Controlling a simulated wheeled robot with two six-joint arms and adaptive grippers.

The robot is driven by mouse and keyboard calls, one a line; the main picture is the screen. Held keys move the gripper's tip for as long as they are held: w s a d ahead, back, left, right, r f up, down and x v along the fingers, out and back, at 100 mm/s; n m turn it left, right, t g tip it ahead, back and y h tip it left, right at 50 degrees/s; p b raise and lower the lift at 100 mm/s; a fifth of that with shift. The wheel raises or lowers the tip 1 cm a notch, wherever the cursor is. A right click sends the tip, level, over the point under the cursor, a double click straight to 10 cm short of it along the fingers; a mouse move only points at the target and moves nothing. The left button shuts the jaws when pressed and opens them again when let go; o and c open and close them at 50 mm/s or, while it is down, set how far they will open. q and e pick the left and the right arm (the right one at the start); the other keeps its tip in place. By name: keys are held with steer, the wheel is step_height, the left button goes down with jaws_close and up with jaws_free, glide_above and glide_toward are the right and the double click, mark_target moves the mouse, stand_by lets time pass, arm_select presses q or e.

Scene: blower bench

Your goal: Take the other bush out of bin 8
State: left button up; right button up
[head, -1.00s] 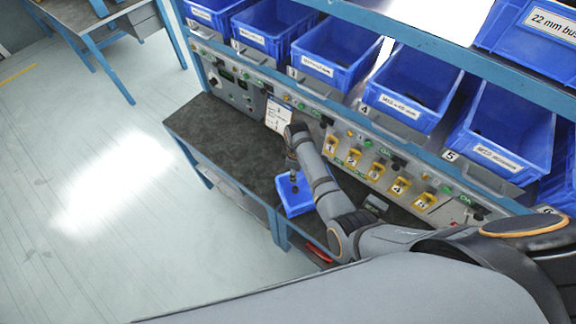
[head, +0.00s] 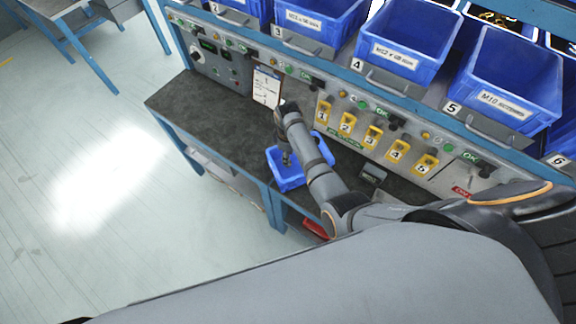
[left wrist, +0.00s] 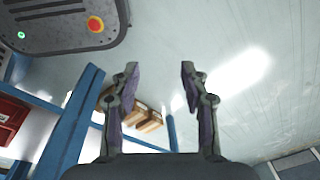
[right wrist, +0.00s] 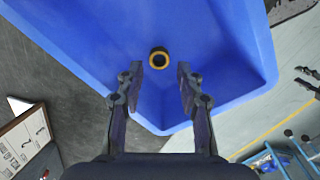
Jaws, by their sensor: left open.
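A blue bin (head: 290,183) stands on the dark bench top; its number is not readable. A small ring-shaped bush (right wrist: 158,57), yellowish with a dark hole, lies inside this bin (right wrist: 235,50) in the right wrist view. My right gripper (right wrist: 160,80) is open, pointing down into the bin. The bush shows just beyond its fingertips, in line with the gap between them, and nothing is held. In the head view my right gripper (head: 287,158) is small and partly hidden by my arm. My left gripper (left wrist: 160,78) is open and empty, away from the bench, above the floor.
Labelled blue bins (head: 408,45) fill the rack behind the bench. Below them is a panel with numbered yellow holders (head: 372,137) and a clipboard (head: 267,87). The bench top left of the bin is clear. A red bin (head: 316,229) sits below the bench edge.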

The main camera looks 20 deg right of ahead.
step_height(320, 180, down, 4)
steer(key=b, duration=0.3)
steer(key=shift+w+f+b, duration=0.1)
steer(key=shift+f+b, duration=0.1)
steer(key=shift+b, duration=0.2)
steer(key=shift+r, duration=0.25)
steer(key=shift+c, duration=1.5)
jaws_close()
arm_select(q)
steer(key=f, duration=0.2)
steer(key=s+f, duration=0.1)
steer(key=f, duration=0.1)
steer(key=shift+f, duration=0.4)
